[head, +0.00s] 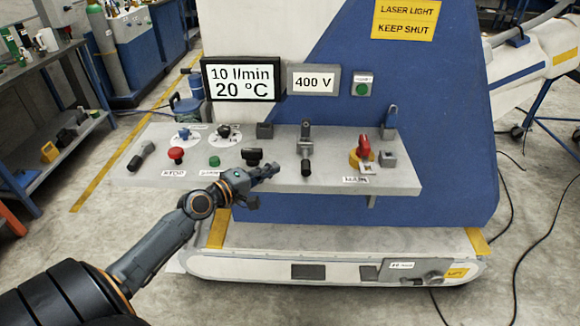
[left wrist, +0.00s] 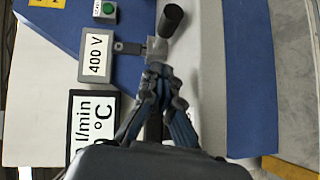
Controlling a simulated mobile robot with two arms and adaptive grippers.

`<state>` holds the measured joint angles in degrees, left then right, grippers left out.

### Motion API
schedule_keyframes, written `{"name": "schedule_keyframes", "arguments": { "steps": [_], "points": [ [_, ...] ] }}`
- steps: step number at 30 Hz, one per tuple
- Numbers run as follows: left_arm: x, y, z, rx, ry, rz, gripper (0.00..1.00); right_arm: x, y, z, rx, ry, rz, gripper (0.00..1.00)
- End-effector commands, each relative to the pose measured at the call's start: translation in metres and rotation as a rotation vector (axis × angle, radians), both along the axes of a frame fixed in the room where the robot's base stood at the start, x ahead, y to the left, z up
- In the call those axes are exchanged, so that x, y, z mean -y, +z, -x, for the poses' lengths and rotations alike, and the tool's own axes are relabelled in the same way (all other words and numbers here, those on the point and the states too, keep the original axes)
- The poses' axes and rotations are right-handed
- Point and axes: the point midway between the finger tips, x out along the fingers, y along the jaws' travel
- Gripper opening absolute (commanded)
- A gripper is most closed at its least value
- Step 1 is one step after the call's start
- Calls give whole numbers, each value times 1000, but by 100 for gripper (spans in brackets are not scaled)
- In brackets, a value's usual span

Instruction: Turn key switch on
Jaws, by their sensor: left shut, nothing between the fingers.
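My left gripper (head: 274,170) is at the front middle of the sloping grey control panel (head: 400,178), beside a black knob (head: 252,153). Its fingers are together and hold nothing. In the left wrist view the closed fingers (left wrist: 157,78) point toward a metal lever block with a black handle (left wrist: 172,20); contact cannot be told. Two small controls sit on white dials at the panel's left, one blue (head: 184,134) and one dark (head: 223,131). I cannot tell which control is the key switch. My right gripper is not in view.
The panel also carries a red button (head: 176,154), a green button (head: 214,161), an upright lever (head: 305,145) and a red rotary switch (head: 364,147) on yellow. A blue padlock-like part (head: 390,120) stands at right. Displays (head: 240,80) hang above. Floor cables lie at right.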

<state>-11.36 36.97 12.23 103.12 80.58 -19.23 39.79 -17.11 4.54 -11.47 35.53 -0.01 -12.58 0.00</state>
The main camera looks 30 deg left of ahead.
Motion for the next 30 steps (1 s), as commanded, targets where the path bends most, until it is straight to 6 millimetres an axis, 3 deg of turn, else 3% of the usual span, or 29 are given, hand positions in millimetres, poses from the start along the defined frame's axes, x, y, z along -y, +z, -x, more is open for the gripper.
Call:
{"name": "schedule_keyframes", "arguments": {
  "steps": [3, 9, 30],
  "points": [
    [4, 0, -23, 2, 1, 0, 0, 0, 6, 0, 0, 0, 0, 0],
    [29, -6, -36, 0, 0, 2, 0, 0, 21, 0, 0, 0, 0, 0],
    [43, -10, -43, 1, 5, 0, 0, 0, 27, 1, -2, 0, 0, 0]
  ]
}}
